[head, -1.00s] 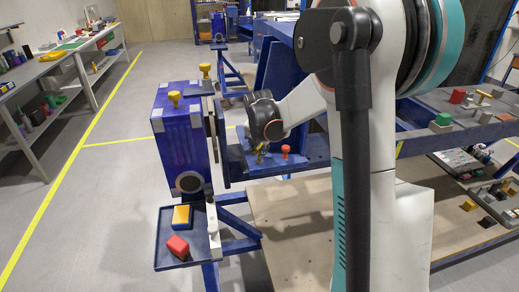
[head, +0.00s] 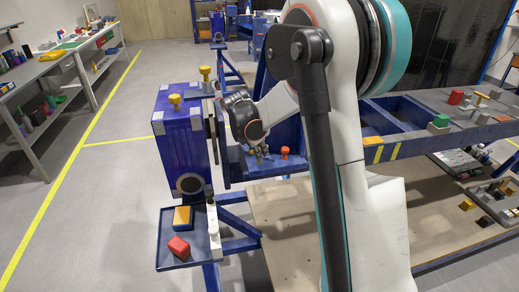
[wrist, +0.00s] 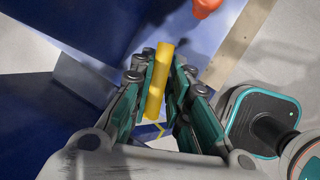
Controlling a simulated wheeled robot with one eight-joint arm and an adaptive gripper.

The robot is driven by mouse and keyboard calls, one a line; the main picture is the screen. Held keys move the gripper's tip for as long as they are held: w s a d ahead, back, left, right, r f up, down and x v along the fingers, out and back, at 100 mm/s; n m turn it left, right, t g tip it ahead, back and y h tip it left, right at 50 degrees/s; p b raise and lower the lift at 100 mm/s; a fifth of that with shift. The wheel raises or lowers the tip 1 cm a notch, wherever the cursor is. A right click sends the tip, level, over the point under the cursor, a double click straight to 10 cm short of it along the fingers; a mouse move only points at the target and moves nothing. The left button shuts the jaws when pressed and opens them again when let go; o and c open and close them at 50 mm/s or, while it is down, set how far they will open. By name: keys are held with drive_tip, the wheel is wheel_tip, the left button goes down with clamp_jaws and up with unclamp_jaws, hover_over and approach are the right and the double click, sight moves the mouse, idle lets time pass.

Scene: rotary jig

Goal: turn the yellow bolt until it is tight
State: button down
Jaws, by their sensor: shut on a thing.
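In the wrist view, my gripper (wrist: 162,78) has its teal-padded fingers closed on both sides of a yellow bolt (wrist: 158,80), a long bar-like piece that sticks out past the fingertips. In the head view, my gripper (head: 261,153) points down just above the blue ledge on the right of the jig; the bolt is hardly visible there. An orange-red bolt (head: 285,152) stands on that ledge close to the right of the gripper. It also shows at the top edge of the wrist view (wrist: 205,7).
The blue jig box (head: 182,140) carries another yellow knob (head: 175,102) on top, and a further yellow knob (head: 205,74) stands behind it. A blue tray (head: 175,225) in front holds a yellow block (head: 182,217) and a red block (head: 179,246). A bench (head: 430,110) stands right.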

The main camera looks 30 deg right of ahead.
drive_tip(key=m, duration=0.1)
drive_tip(key=m+g, duration=0.1)
drive_tip(key=m+p, duration=0.1)
drive_tip(key=shift+w+a+r+m+g+h, duration=0.1)
drive_tip(key=shift+w+r+m+g+h, duration=0.05)
drive_tip(key=shift+w+m+g+h, duration=0.2)
drive_tip(key=m+g, duration=0.1)
drive_tip(key=m, duration=0.2)
drive_tip(key=shift+m+p, duration=0.35)
drive_tip(key=m+g+p, duration=0.1)
drive_tip(key=m+g, duration=0.1)
drive_tip(key=m, duration=0.2)
drive_tip(key=shift+s+d+m+g+y+p, duration=0.15)
drive_tip(key=shift+m+g+y+p, duration=0.45)
drive_tip(key=shift+m, duration=1.4)
drive_tip(key=shift+y, duration=0.35)
drive_tip(key=c, duration=1.6)
unclamp_jaws()
drive_tip(key=shift+d+f, duration=0.1)
drive_tip(key=shift+f, duration=0.15)
drive_tip(key=shift+r, duration=0.15)
